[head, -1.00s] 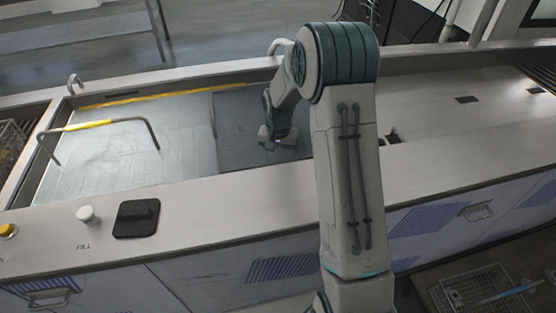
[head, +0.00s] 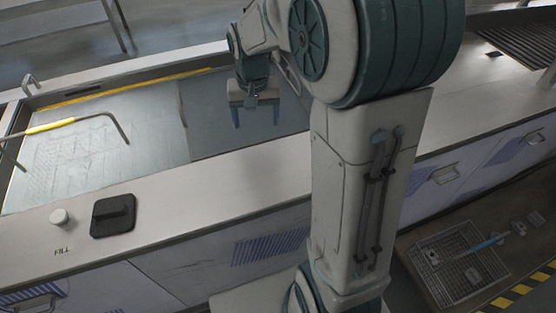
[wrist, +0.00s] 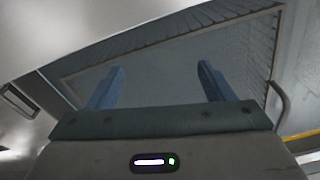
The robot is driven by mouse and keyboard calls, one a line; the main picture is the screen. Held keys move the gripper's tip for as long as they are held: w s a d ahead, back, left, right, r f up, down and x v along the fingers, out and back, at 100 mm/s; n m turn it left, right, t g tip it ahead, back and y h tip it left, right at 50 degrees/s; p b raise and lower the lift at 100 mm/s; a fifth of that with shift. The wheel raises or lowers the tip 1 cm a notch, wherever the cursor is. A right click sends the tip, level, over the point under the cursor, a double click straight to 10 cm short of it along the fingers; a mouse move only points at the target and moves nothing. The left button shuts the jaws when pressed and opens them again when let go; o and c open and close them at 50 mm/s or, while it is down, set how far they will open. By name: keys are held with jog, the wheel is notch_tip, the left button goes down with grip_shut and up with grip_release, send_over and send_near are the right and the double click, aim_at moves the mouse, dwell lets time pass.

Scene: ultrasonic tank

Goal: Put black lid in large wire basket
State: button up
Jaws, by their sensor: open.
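The black lid (head: 113,215), a flat square with a raised handle bar, lies on the counter's front ledge, just right of a white knob. A wire basket (head: 456,262) sits low at the bottom right of the head view, with a blue-handled tool lying across it; I cannot tell whether it is the large one. My gripper (head: 255,117) is open and empty, fingers pointing down over the tank, behind and to the right of the lid. Its two blue fingers (wrist: 160,88) stand apart in the wrist view with nothing between them. The lid does not show in the wrist view.
The tank (head: 90,160) holds a submerged mesh shape. A bent handle with a yellow grip (head: 50,127) rises at its left. The white FILL knob (head: 60,217) stands close beside the lid. The ledge right of the lid is clear. Small pieces lie near the wire basket.

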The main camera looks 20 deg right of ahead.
jog(key=shift+n+t, duration=0.3)
jog(key=shift+n, duration=0.4)
jog(key=s+r, duration=0.1)
jog(key=s, duration=0.2)
jog(key=s+r, duration=0.1)
jog(key=s, duration=0.5)
jog(key=shift+s+r, duration=0.35)
jog(key=shift+r, duration=0.05)
jog(key=shift+n+t, duration=0.3)
jog(key=shift+n, duration=0.4)
jog(key=s, duration=0.8)
jog(key=shift+s+a+f, duration=0.15)
jog(key=shift+s+f, duration=0.15)
